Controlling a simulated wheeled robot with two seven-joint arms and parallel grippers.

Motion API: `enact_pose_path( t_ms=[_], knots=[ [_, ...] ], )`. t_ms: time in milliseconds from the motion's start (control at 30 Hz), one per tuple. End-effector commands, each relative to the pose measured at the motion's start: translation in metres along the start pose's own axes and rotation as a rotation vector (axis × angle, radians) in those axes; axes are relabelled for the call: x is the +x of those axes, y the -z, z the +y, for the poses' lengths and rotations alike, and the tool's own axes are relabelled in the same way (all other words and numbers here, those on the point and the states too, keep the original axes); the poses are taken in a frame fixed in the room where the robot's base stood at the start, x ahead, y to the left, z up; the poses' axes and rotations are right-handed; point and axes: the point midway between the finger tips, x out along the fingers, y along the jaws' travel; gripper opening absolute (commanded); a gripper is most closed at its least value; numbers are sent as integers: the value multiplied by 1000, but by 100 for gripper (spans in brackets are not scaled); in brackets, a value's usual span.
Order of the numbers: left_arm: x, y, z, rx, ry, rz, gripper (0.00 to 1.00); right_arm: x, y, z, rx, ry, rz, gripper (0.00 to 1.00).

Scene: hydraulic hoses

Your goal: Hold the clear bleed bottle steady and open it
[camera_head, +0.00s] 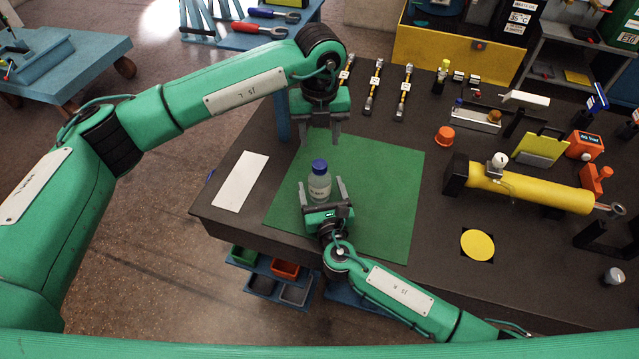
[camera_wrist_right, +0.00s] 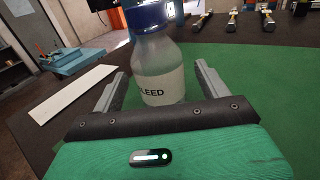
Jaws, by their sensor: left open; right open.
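The clear bleed bottle (camera_head: 320,187) stands upright on the green mat (camera_head: 385,170), with its blue cap (camera_head: 319,166) on. My left gripper (camera_head: 320,138) is open and empty, above and beyond the bottle, apart from the cap.
A white sheet (camera_head: 240,181) lies left of the mat near the table's edge. A yellow cylinder (camera_head: 530,188), a yellow disc (camera_head: 477,245) and an orange cap (camera_head: 444,136) are to the right. Several hoses (camera_head: 374,86) lie at the back. The mat around the bottle is clear.

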Motion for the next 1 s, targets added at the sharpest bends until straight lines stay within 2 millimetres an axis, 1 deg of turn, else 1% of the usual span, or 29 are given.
enact_pose_path(
  t_ms=[33,100,300,433,667,700,767,800,867,900,967,1000],
  knots=[
    [0,0,0,0,0,0,49,10,-1,0,0,1,-2,77],
    [0,0,0,0,1,0,49,20,-1,0,-1,1,-1,77],
    [0,0,0,0,1,0,49,39,0,0,0,0,-1,77],
    [0,0,0,0,1,0,49,43,0,0,1,0,0,77],
    [0,0,0,0,1,0,49,43,0,0,1,0,0,77],
    [0,0,0,0,1,0,49,43,0,0,1,0,0,69],
    [0,0,0,0,1,0,49,43,0,0,1,0,0,57],
    [0,0,0,0,1,0,49,43,0,0,1,0,0,49],
    [0,0,0,0,1,0,49,43,0,0,1,0,0,37],
    [0,0,0,0,1,0,49,43,0,0,1,0,0,30],
    [0,0,0,0,1,0,49,43,0,0,1,0,1,18],
    [0,0,0,0,1,0,49,43,0,0,1,0,0,10]
  ],
)
